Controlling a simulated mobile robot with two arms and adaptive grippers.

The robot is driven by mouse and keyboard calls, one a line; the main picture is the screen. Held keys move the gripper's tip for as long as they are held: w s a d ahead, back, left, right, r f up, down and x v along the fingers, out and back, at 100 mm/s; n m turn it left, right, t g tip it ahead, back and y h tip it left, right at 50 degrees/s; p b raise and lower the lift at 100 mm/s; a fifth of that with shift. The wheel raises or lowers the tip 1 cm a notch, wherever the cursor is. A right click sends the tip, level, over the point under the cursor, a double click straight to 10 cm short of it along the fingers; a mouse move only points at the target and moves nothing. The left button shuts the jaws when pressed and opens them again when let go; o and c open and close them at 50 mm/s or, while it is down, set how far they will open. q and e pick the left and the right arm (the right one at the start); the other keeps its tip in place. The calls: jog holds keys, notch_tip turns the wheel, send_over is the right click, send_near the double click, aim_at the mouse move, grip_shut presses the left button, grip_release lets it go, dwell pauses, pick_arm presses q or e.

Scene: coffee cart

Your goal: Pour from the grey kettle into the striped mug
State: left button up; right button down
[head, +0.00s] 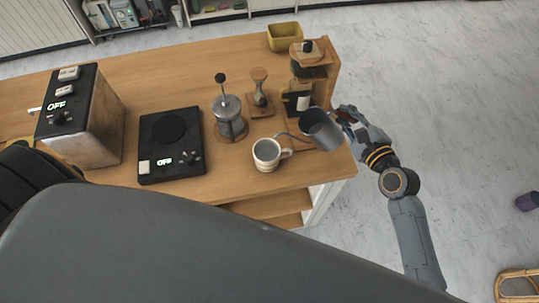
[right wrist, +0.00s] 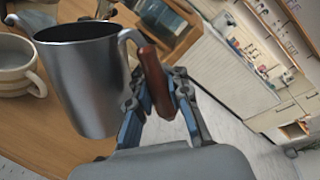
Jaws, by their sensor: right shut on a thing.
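The grey kettle (head: 323,132) is held up at the right end of the cart, with its thin curved spout pointing left toward the mug. My right gripper (head: 350,118) is shut on the kettle's handle; in the right wrist view the fingers (right wrist: 158,98) close around the brown grip beside the grey kettle body (right wrist: 85,85). The kettle looks tilted in the head view. The striped mug (head: 266,153) stands upright on the cart top, just left of the kettle, its handle toward the right; it also shows in the right wrist view (right wrist: 14,68). My left gripper does not show.
A french press (head: 230,117) stands behind the mug. A black hot plate (head: 170,145) and a boxy machine (head: 85,118), both reading OFF, are on the left. A wooden dripper stand (head: 260,95), a grinder (head: 308,60) and a yellow bin (head: 284,37) are behind.

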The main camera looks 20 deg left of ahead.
jog(key=shift+w+d+f+m+y+b, duration=0.1)
jog(key=shift+f+m+y+b, duration=0.15)
jog(key=shift+f+m+b, duration=1.25)
jog(key=shift+s+f+m+y+b, duration=0.1)
jog(key=shift+f+m+y+b, duration=0.25)
jog(key=shift+f+b, duration=2.3)
jog(key=shift+w+d+f+m+y+b, duration=0.15)
jog(key=shift+f+m+b, duration=0.9)
jog(key=shift+b, duration=1.9)
jog(key=shift+a+r, duration=0.1)
notch_tip(320, 180, up, 5)
jog(key=p, duration=0.5)
